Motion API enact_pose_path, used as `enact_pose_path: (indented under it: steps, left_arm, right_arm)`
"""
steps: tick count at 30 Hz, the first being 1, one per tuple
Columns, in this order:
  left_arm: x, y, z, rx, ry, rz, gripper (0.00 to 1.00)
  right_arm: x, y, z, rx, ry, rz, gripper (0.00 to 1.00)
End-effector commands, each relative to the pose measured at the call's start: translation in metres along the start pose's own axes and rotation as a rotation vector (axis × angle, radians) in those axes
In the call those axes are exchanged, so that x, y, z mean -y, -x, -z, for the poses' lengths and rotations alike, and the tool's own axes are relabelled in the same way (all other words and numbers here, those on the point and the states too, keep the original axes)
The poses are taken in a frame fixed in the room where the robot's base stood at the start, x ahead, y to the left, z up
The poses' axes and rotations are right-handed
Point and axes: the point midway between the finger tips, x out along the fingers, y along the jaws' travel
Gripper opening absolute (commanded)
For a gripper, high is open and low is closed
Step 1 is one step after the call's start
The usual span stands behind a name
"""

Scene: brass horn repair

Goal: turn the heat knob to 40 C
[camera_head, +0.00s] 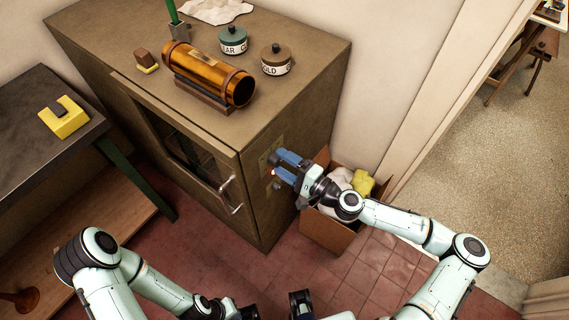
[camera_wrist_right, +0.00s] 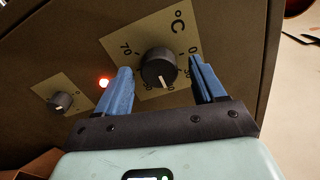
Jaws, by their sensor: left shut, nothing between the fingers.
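The heat knob (camera_wrist_right: 158,67) is black and round, on a pale plate marked °C (camera_wrist_right: 178,20), on the cabinet's side. Its white pointer line points down in the right wrist view; 70 is at its left and 0 at its right, while the lower figures are hard to read. My right gripper (camera_wrist_right: 163,85) is open, with one blue finger on each side of the knob; I cannot tell if they touch it. In the head view it (camera_head: 281,166) is at the cabinet's side. My left gripper (camera_head: 300,300) is shut and empty at the bottom edge, partly cut off.
A second knob (camera_wrist_right: 60,101) and a lit red lamp (camera_wrist_right: 103,83) are beside the dial. The cabinet (camera_head: 115,60) carries a brass tube (camera_head: 205,72) and two jars (camera_head: 233,40). A cardboard box (camera_head: 325,234) stands close under my right arm. A workbench (camera_head: 30,90) is at left.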

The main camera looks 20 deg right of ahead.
Motion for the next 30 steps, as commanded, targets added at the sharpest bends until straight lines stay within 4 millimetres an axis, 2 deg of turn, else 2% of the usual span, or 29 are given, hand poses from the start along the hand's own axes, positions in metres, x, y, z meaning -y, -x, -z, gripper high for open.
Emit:
enact_pose_path:
  steps: [5,9,14,21,25,30]
  left_arm:
    - [0.000,0.000,0.000,0.000,0.000,0.000,0.00]
    - [0.001,-0.002,0.000,0.001,0.000,0.000,0.00]
    - [0.002,-0.006,-0.001,0.002,0.001,0.001,0.00]
    - [0.005,-0.012,-0.002,0.004,0.002,0.002,0.00]
    - [0.005,-0.013,-0.002,0.005,0.002,0.002,0.00]
    - [0.006,-0.014,-0.002,0.005,0.002,0.002,0.00]
  right_arm:
    - [-0.001,0.001,0.000,0.001,0.000,-0.001,0.69]
    - [-0.001,0.010,0.001,-0.001,-0.001,-0.001,0.69]
    - [-0.002,0.040,0.001,-0.004,-0.001,-0.002,0.69]
    - [-0.002,0.093,0.002,-0.005,-0.001,-0.001,0.69]
    - [-0.001,0.114,0.001,-0.004,-0.001,0.000,0.69]
    - [-0.001,0.130,0.000,-0.001,0.000,0.000,0.69]
